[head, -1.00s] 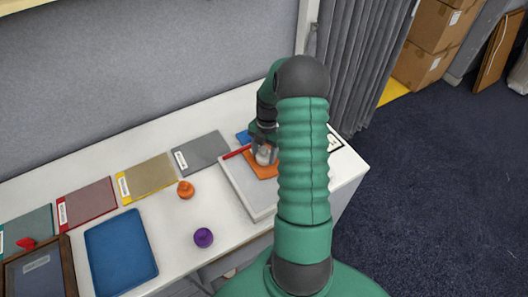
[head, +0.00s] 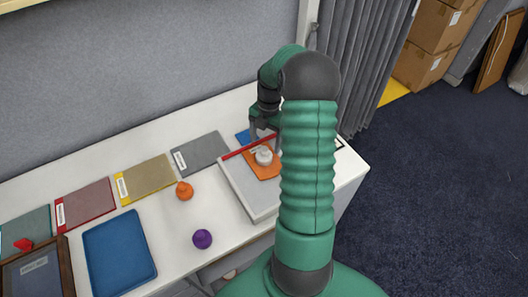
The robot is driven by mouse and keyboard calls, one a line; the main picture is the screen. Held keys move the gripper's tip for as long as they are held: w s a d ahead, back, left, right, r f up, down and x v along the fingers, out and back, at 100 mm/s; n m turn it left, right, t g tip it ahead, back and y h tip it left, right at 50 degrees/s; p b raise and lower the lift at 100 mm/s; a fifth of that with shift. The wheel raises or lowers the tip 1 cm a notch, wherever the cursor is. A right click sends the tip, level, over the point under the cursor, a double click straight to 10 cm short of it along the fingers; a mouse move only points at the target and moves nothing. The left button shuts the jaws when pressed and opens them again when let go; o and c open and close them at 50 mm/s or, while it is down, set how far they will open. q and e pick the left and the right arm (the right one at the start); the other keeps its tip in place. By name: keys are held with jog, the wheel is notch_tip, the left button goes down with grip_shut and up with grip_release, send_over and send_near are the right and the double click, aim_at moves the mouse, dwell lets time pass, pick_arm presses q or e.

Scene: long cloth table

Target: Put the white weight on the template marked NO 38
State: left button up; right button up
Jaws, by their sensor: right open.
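The white weight (head: 264,156) stands on an orange sheet (head: 262,171) on top of a pale grey box or board (head: 241,190) near the right end of the table. My right gripper (head: 264,136) is open just above and behind the weight, apart from it, and partly hidden by my own arm. Several templates lie in a row along the back: grey (head: 203,153), yellow (head: 150,178), red (head: 86,203) and teal (head: 27,228). Their labels are too small to read, so I cannot tell which is NO 38. My left gripper is out of view.
An orange weight (head: 184,190) and a purple weight (head: 202,239) stand on the table (head: 175,225). A blue tray (head: 120,252) and a dark wooden frame (head: 70,270) lie at left. A red piece (head: 23,244) sits on the teal template. The wall rises behind.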

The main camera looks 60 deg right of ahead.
jog(key=r, duration=0.5)
jog(key=shift+d+r, duration=0.25)
jog(key=shift+r, duration=0.15)
jog(key=w+a+f+m+h, duration=0.1)
jog(key=w+a+m, duration=0.3)
jog(key=a, duration=0.6)
jog(key=w+a+f+m+h, duration=0.1)
jog(key=w+a+m, duration=0.35)
jog(key=a, duration=0.65)
jog(key=s+a+f+m+t, duration=0.1)
jog(key=s+a+m, duration=0.1)
jog(key=a+m, duration=0.2)
jog(key=s+a+f+m+t, duration=0.1)
jog(key=s+a+m, duration=0.2)
jog(key=a, duration=0.8)
jog(key=shift+s+a+f+m+t+y, duration=0.2)
jog(key=shift+s+a+m+t+y, duration=0.1)
jog(key=shift+m, duration=0.55)
jog(key=shift+w+d+f, duration=0.1)
jog(key=shift+w+d, duration=0.15)
jog(key=shift+c, duration=0.3)
